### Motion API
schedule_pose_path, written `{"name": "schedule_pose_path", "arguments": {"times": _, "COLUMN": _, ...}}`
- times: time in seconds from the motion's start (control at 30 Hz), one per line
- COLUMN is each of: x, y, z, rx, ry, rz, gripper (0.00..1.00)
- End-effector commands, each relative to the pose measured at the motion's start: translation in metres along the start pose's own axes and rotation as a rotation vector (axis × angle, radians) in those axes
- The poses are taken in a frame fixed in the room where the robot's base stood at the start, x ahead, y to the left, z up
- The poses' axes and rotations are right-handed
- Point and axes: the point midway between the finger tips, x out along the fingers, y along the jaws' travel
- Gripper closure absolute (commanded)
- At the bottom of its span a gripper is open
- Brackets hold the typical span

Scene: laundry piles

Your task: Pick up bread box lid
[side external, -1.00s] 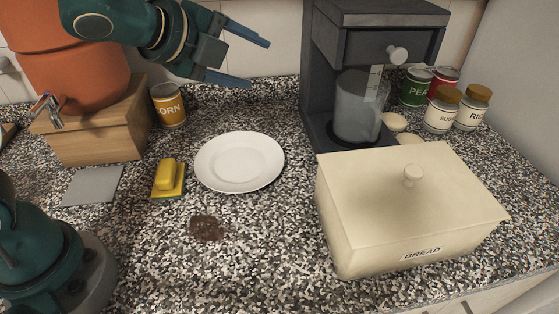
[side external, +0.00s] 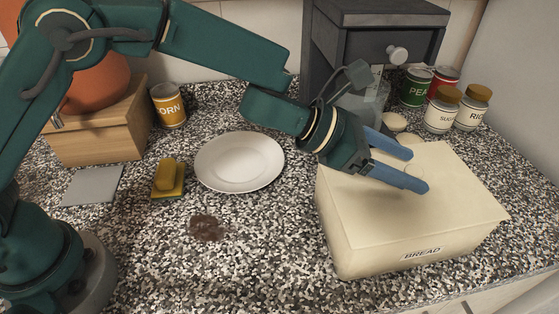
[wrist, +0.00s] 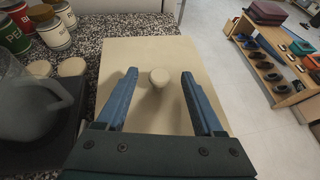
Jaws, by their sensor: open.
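The cream bread box (side external: 395,245) stands at the right of the counter with "BREAD" on its front. Its flat cream lid (side external: 455,185) is on top, and it also shows in the wrist view (wrist: 150,55). The lid's round knob (wrist: 159,77) lies between and a little beyond my fingers in the wrist view; in the side view the fingers mostly hide it. My gripper (side external: 417,170) is open over the lid, its blue fingers on either side of the knob's line. It also shows in the wrist view (wrist: 159,82). I cannot tell whether the fingers touch the lid.
A dark coffee machine (side external: 325,70) with a glass jug (wrist: 30,105) stands behind the box. Several cans and jars, including a pea can (side external: 416,88), stand behind right. A white plate (side external: 240,162) and yellow sponge (side external: 168,175) lie left.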

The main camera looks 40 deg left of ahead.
Motion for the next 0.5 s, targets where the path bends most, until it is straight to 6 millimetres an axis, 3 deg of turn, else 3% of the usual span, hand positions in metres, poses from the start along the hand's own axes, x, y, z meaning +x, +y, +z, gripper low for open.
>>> {"name": "schedule_pose_path", "arguments": {"times": 0.2, "x": 0.018, "y": 0.000, "z": 0.000, "rx": -0.001, "ry": 0.000, "rz": 0.000, "gripper": 0.31}}
{"name": "schedule_pose_path", "arguments": {"times": 0.5, "x": 0.024, "y": 0.001, "z": 0.000, "rx": -0.003, "ry": -0.001, "rz": 0.003, "gripper": 0.31}}
